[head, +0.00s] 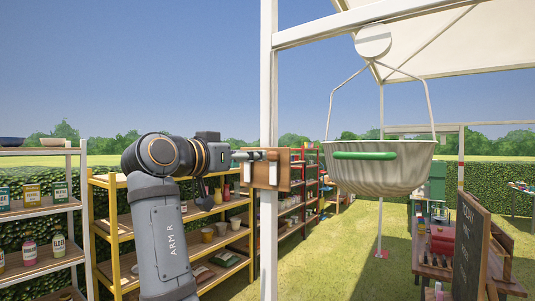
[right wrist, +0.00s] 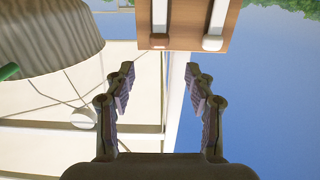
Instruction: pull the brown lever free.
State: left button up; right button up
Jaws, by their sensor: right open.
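A brown wooden board (head: 285,178) is fixed to the white post in the head view and carries two pale upright fittings. Contact is not visible. My left gripper is out of view.
A hanging ribbed basket (head: 385,178) with a green handle (head: 364,155) is right of the white post (head: 267,80). Yellow shelving (head: 115,240) stands behind my right arm. A chalkboard (head: 468,245) is at the right. Open grass lies under the basket.

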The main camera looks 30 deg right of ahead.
aim_at(271, 154)
jog(key=p+x, duration=0.1)
jog(key=x, duration=0.3)
jog(key=p+x, duration=0.2)
jog(key=x, duration=0.2)
jog(key=shift+d+r+p, duration=0.2)
jog(key=shift+d+p, duration=0.1)
jog(key=shift+w+d+f, duration=0.15)
jog(key=shift+w+d, duration=0.1)
jog(key=shift+d, duration=0.05)
jog(key=shift+a, duration=0.1)
jog(key=shift+c, duration=0.4)
grip_shut()
